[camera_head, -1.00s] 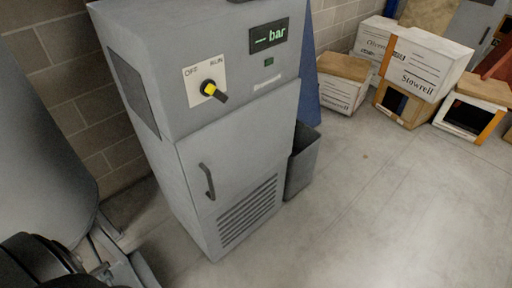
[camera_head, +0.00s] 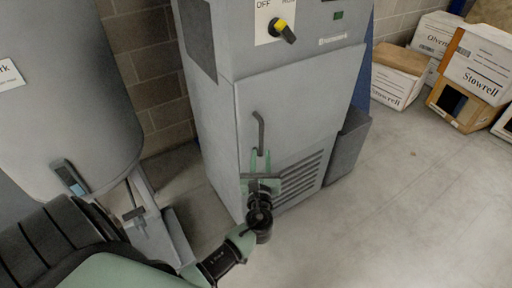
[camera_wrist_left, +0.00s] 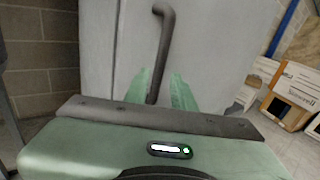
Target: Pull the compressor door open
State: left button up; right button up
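The grey compressor cabinet stands against the brick wall. Its lower door (camera_head: 290,115) is shut and has a vertical dark bar handle (camera_head: 259,132) near its left edge and louvre slots below. My left gripper (camera_head: 260,160) is in front of the door at the lower end of the handle. In the left wrist view the two green fingers (camera_wrist_left: 163,90) stand apart, with the lower part of the handle (camera_wrist_left: 161,50) between them. I see gaps between the fingers and the handle. My right gripper is in neither current view.
A yellow and black rotary switch (camera_head: 282,29) sits above the door. A grey tank (camera_head: 65,90) on a frame stands to the left. A dark bin (camera_head: 348,145) is right of the cabinet, with several boxes (camera_head: 478,65) beyond. The floor in front and right is clear.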

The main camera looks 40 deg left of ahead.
aim_at(261, 139)
pick_arm(q)
jog(key=x, duration=0.3)
jog(key=r+x, duration=0.1)
jog(key=x, duration=0.2)
jog(key=shift+w+a+r, duration=0.15)
jog(key=shift+w+a, duration=0.1)
jog(key=shift+w, duration=0.1)
jog(key=shift+w+a, duration=0.35)
jog(key=shift+w, duration=0.15)
grip_shut()
dwell(0.7)
